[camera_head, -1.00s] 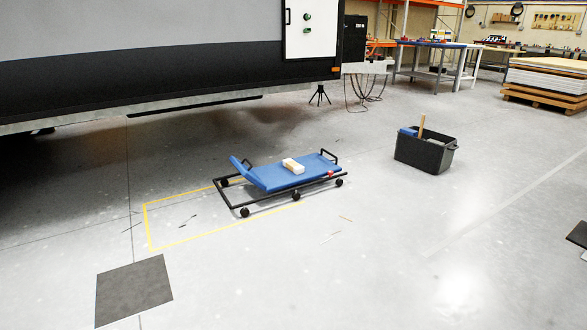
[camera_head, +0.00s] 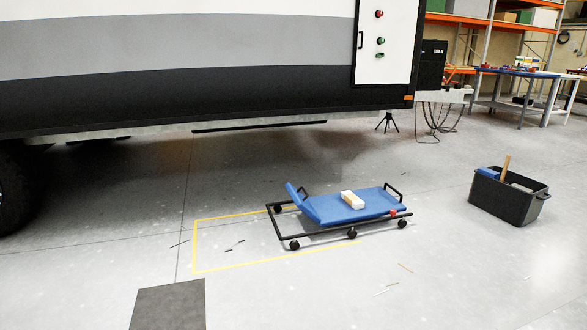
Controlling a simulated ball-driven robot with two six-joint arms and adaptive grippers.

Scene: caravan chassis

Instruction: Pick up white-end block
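A small white block with a tan part (camera_head: 352,199) lies on the blue pad of a low wheeled creeper (camera_head: 372,209). This looks like the white-end block. The creeper stands on the floor, partly over a yellow outlined rectangle. Neither of my grippers shows in the head view.
A black crate (camera_head: 507,199) with a wooden piece and a blue item stands to the right of the creeper. The caravan body (camera_head: 200,75) overhangs the floor behind. A dark mat (camera_head: 168,307) lies at the front left. The floor in front of the creeper is mostly clear, with a few thin scraps.

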